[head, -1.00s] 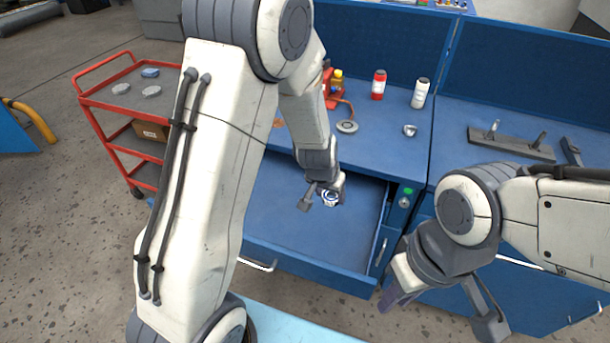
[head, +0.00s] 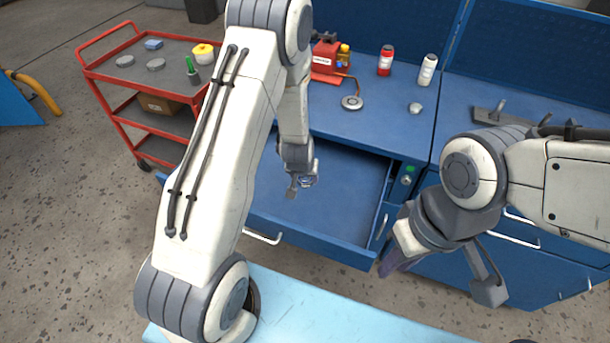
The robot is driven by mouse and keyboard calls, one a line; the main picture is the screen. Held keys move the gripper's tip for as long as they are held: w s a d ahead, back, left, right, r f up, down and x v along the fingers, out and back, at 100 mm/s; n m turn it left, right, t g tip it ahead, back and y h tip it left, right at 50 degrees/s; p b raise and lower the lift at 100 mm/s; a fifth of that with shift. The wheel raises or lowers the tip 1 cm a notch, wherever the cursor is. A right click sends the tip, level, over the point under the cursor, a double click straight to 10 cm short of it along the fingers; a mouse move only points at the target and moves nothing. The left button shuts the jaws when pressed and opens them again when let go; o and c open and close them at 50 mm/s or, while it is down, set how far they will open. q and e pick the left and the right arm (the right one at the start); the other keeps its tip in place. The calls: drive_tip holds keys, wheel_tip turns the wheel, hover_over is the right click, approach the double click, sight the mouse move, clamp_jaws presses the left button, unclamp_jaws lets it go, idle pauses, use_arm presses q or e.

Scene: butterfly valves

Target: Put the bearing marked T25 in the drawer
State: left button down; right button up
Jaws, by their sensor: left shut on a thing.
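The blue drawer (head: 315,224) of the workbench is pulled open and its visible floor looks empty. My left gripper (head: 302,187) is inside the drawer's outline in the head view, pointing down. It is shut on a small ring-shaped bearing (head: 308,181), silvery with a blue part, mostly hidden by the fingers. Its marking cannot be read, and I cannot tell whether it touches the drawer floor. My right gripper (head: 432,283) is open and empty, in front of the bench to the right of the drawer.
The blue bench top (head: 385,130) holds a red device (head: 325,62), a round grey disc (head: 351,103), a small metal part (head: 415,108), a red bottle (head: 385,60) and a white bottle (head: 427,70). A red cart (head: 120,75) stands at the left. A light blue surface (head: 310,310) lies in front.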

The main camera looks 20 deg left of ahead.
use_arm(q)
wheel_tip(320, 180, down, 9)
drive_tip(key=b, duration=0.6)
drive_tip(key=shift+r, duration=0.2)
drive_tip(key=shift+c, duration=0.2)
unclamp_jaws()
drive_tip(key=shift+r, duration=0.1)
